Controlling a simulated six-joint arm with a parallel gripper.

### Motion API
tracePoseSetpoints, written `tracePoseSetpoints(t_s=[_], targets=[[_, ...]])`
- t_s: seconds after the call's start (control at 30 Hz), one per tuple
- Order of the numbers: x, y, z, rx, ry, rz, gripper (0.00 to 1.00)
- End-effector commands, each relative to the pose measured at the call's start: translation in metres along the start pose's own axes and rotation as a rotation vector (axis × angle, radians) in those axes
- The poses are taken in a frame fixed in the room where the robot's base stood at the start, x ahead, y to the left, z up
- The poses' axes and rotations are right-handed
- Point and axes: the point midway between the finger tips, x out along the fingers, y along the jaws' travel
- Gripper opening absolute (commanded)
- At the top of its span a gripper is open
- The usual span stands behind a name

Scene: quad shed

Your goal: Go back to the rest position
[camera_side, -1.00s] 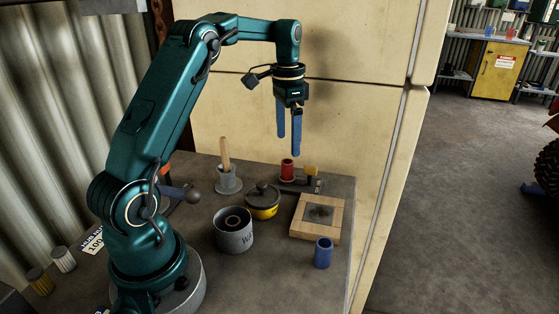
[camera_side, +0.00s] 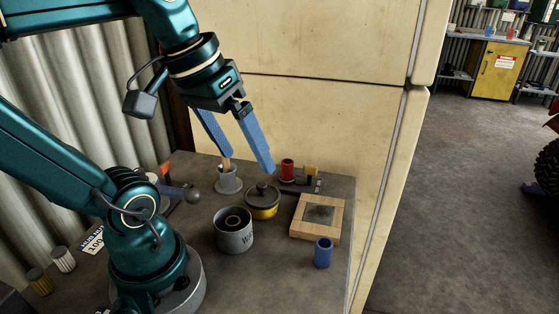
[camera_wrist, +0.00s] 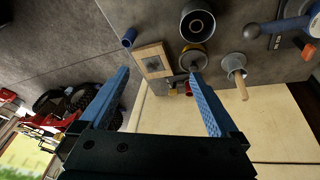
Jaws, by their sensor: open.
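My gripper (camera_side: 240,150) is open and empty, with its two blue fingers spread apart in the air above the table. In the wrist view my gripper (camera_wrist: 158,92) shows both fingers wide apart with nothing held between them. In the side view the fingertips overlap the wooden-handled tool in a grey holder (camera_side: 229,181) and come close to the lidded yellow pot (camera_side: 262,203). I cannot tell the exact height above them.
On the table (camera_side: 285,270) stand a grey can (camera_side: 233,232), a blue cup (camera_side: 323,253), a wooden frame (camera_side: 335,232) and a red cylinder (camera_side: 288,169). A cream cabinet (camera_side: 320,110) rises behind.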

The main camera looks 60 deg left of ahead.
Motion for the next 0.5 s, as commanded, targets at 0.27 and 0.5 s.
tracePoseSetpoints(t_s=[0.27,0.5], targets=[[0.038,-0.026,0.038,0.431,0.041,-0.171,0.97],[0.045,0.017,0.034,0.391,0.119,-0.015,0.97]])
